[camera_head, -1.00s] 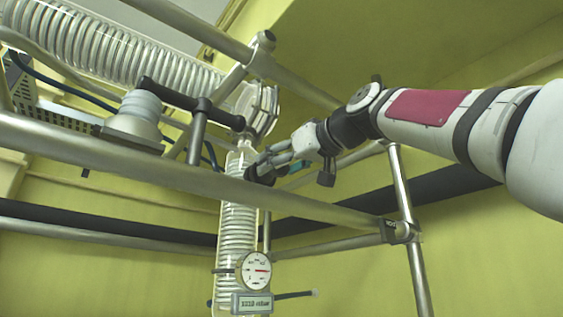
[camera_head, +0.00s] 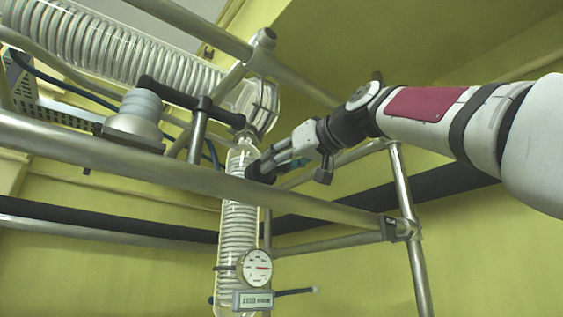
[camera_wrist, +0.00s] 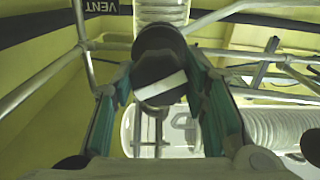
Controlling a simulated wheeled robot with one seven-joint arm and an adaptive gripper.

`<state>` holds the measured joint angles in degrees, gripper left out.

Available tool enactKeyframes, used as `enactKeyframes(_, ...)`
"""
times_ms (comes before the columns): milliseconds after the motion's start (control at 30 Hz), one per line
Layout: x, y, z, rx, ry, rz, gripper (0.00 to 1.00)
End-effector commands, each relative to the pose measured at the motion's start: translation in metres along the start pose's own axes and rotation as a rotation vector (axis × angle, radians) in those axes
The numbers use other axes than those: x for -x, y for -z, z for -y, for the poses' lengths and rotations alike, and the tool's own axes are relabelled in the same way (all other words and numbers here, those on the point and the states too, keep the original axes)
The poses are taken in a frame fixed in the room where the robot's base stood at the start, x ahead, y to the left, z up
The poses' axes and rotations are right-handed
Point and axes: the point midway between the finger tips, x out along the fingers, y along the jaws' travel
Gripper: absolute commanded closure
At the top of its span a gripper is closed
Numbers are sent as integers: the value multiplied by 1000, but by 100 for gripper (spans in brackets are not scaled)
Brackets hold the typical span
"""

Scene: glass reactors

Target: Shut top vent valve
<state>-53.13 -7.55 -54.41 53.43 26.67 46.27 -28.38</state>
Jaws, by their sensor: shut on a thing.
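The top vent valve shows in the wrist view as a black round knob (camera_wrist: 160,62) with a white bar across its face. The bar is slightly tilted, its right end higher. A VENT label (camera_wrist: 101,7) is at the upper left of that view. My gripper (camera_wrist: 162,80) has its two green-padded fingers on either side of the knob and is shut on it. In the head view my gripper (camera_head: 262,170) reaches in from the right to the upper end of the vertical glass coil column (camera_head: 238,230). The knob is mostly hidden there by the fingers.
Metal frame bars (camera_head: 200,178) cross in front of and below my gripper. A round gauge (camera_head: 257,268) with a digital readout (camera_head: 253,300) is on the column lower down. A large glass coil condenser (camera_head: 120,55) slopes across the upper left.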

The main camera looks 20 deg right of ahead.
Motion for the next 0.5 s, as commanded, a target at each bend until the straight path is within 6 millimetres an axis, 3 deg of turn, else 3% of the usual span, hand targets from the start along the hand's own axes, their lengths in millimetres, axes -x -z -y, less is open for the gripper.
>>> enactKeyframes(500, 0, -1, 0, -347, -3, 3, 87)
